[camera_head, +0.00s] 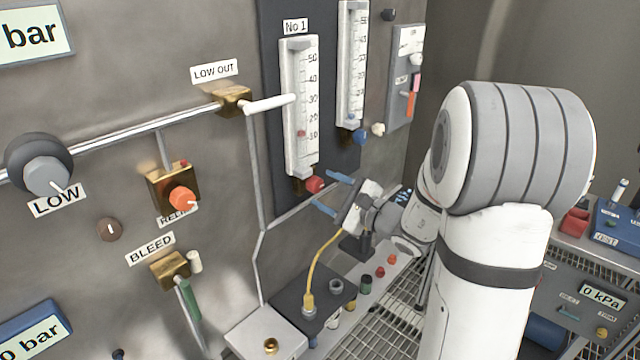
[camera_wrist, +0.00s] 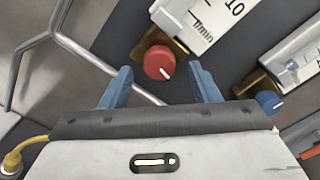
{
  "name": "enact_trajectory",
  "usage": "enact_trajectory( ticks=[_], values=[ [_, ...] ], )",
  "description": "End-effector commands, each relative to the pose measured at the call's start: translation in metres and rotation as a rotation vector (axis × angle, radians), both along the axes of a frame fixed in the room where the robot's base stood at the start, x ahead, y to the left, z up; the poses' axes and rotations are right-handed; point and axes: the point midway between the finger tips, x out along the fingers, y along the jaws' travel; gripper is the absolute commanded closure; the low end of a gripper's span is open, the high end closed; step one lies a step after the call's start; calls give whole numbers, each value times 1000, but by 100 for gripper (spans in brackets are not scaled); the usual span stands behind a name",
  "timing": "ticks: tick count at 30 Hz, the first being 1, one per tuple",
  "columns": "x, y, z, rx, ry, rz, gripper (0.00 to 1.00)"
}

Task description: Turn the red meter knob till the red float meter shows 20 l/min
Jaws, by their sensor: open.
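The red meter knob (camera_head: 315,184) sits at the foot of the float meter (camera_head: 300,105) labelled No 1. In the wrist view the red knob (camera_wrist: 159,62) has a white pointer line and a brass block behind it. A small red float (camera_head: 301,133) shows in the meter tube a little above the lowest printed mark, 10. My gripper (camera_head: 327,192) has blue fingers and is open and empty, just below and right of the knob. In the wrist view the gripper (camera_wrist: 160,80) has its fingertips on either side of the knob's lower part; contact cannot be told.
A second float meter (camera_head: 352,65) with a blue knob (camera_head: 359,136) stands to the right. A white lever (camera_head: 270,103) sticks out at LOW OUT. Steel pipes run left of the meter. A shelf below holds a yellow hose (camera_head: 316,262) and several small fittings.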

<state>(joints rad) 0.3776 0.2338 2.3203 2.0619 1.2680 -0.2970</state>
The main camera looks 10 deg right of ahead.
Motion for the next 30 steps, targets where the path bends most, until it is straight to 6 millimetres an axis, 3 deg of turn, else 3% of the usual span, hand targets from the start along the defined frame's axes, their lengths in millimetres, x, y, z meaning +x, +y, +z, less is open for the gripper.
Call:
enact_trajectory(
  ticks=[6,16,30],
  values=[
    [19,15,1,-1,1,3,44],
    [22,17,0,0,1,2,45],
    [22,17,0,0,1,4,84]
  ],
)
